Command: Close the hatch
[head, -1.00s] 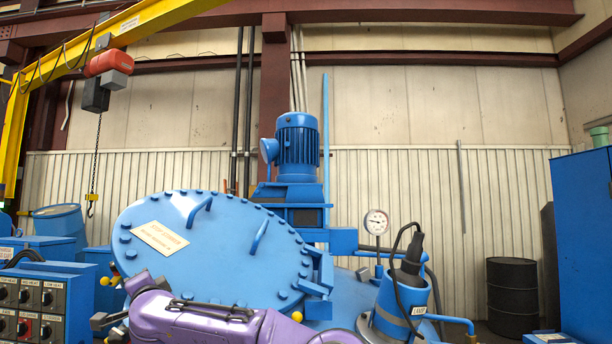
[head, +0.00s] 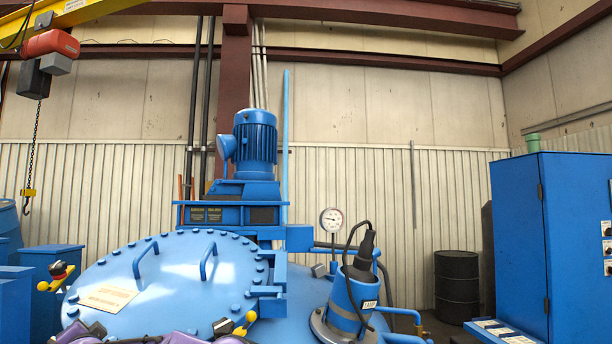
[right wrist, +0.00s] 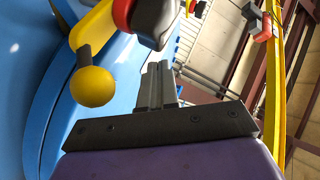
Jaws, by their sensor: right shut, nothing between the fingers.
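The hatch is a round blue lid (head: 185,275) with bolts round its rim, two bar handles and a pale label. In the head view it lies low and nearly flat over the blue vessel (head: 305,300), its hinge at the right. Its near edge is cut off, so I cannot tell if it sits flush. In the right wrist view my right gripper (right wrist: 160,72) is shut and empty, beside the blue surface and close to a yellow ball-ended lever (right wrist: 93,85) with a red and black part. Purple parts of mine show along the head view's bottom edge. My left gripper is not seen.
A blue motor (head: 255,145) stands behind the lid. A gauge (head: 331,220) and a blue lamp post (head: 350,300) with a black cable stand right of it. A hoist (head: 50,50) hangs at upper left. A blue cabinet (head: 520,240) and black drum (head: 457,285) are at right.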

